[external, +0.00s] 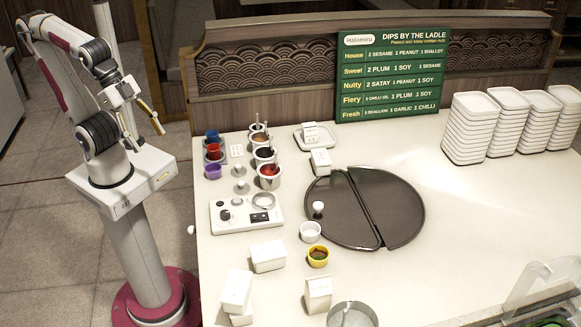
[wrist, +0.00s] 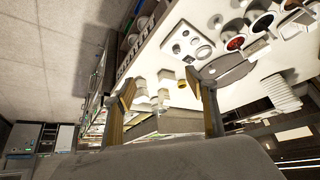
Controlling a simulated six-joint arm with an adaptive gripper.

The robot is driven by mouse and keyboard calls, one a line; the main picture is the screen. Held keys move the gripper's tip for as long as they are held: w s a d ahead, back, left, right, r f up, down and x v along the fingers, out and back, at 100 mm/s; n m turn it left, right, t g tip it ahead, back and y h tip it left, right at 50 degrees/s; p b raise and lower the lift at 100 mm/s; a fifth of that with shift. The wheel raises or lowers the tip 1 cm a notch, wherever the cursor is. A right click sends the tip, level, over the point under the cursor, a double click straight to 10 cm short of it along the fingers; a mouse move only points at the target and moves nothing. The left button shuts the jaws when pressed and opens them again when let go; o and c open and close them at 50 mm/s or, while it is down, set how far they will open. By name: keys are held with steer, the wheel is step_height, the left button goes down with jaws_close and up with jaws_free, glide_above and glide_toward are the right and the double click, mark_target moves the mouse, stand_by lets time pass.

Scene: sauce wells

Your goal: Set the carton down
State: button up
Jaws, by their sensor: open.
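My gripper (external: 151,112) is raised at the left, off the table's edge and well apart from every carton. In the wrist view my gripper (wrist: 168,105) is open, with its two fingers spread and nothing between them. Several white cartons stand or lie on the table: one lying near the control box (external: 268,256), a stacked pair at the front left (external: 237,290), an upright one at the front (external: 318,294), one by the dark round plate (external: 320,160), and one on a small white tray (external: 298,138). I cannot tell which carton the task means.
Sauce pots with ladles (external: 269,176) and coloured cups (external: 213,153) stand at the back left. A white control box (external: 246,214) is in front of them. White tray stacks (external: 470,130) stand at the right. A green menu board (external: 391,75) is behind. The table's right middle is clear.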

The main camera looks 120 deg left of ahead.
steer(key=shift+s+d+f+g+h, duration=0.1)
steer(key=shift+s+d+f, duration=0.15)
steer(key=shift+s, duration=0.25)
steer(key=shift+s+d+f+g+h, duration=0.1)
steer(key=shift+s+d+f, duration=0.15)
steer(key=shift+s, duration=0.3)
steer(key=shift+s+d+f+g+h, duration=0.1)
steer(key=shift+s+d+f, duration=0.15)
steer(key=shift+s, duration=0.25)
